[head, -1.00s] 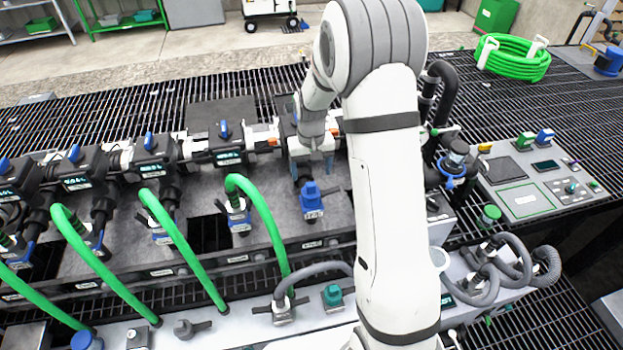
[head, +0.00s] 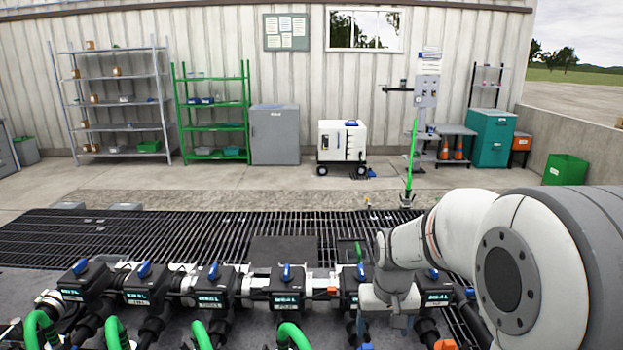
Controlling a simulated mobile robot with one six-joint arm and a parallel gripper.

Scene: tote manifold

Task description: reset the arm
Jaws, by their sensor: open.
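My gripper (head: 385,322) is at the lower right of centre in the head view, pointing down in front of the manifold's row of black valve units. It is open, and I see nothing held in it. My white and grey arm fills the lower right corner. The valve units carry blue handles and small lit displays; one stands just left of my gripper (head: 284,285) and another partly behind my wrist (head: 437,296). Green hoses (head: 293,336) curve up at the bottom edge. The lower manifold is cut off by the frame.
Black floor grating (head: 150,235) lies behind the manifold. Farther back stand a grey shelf (head: 118,103), a green shelf (head: 212,110), a grey cabinet (head: 275,135), a white wheeled unit (head: 342,146) and a teal cabinet (head: 491,138). The concrete floor between is mostly clear.

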